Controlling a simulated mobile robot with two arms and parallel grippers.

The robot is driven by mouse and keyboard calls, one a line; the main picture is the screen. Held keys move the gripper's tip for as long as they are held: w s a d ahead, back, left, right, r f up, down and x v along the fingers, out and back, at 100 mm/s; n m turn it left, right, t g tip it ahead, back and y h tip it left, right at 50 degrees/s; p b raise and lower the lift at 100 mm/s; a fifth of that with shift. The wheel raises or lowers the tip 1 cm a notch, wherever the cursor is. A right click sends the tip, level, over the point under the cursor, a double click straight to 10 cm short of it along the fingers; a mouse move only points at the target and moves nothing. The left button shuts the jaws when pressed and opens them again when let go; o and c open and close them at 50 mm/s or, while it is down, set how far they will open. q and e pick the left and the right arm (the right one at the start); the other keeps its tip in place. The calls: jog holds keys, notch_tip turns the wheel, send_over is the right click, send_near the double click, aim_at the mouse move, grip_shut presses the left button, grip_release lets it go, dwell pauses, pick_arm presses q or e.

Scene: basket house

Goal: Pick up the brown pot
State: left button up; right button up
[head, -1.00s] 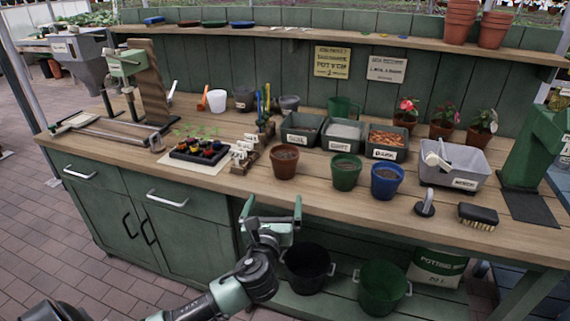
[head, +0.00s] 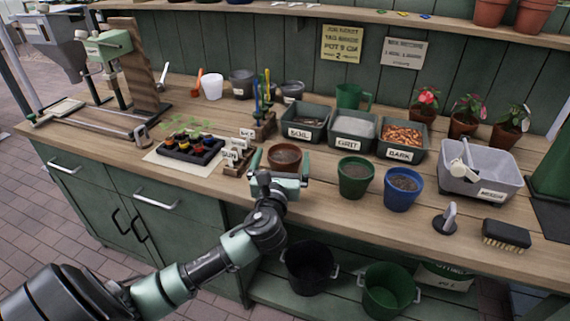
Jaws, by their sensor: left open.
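The brown pot (head: 285,157) stands upright on the wooden bench, filled with dark soil. My left gripper (head: 279,164) is open at the near side of the pot. One finger shows to the left of the pot and one to its right. The gripper's body hides the lower part of the pot, so I cannot tell whether the fingers touch it. My right gripper is not in view.
A green pot (head: 355,177) and a blue pot (head: 403,188) stand to the right. Wooden labels (head: 236,160) and a black seedling tray (head: 190,152) are close on the left. Bins of soil (head: 304,132), grit and bark stand behind.

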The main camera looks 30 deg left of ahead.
aim_at(287, 144)
pick_arm(q)
jog(key=x, duration=0.4)
jog(key=shift+w, duration=0.45)
jog(key=c, duration=1.4)
jog(key=shift+r, duration=0.1)
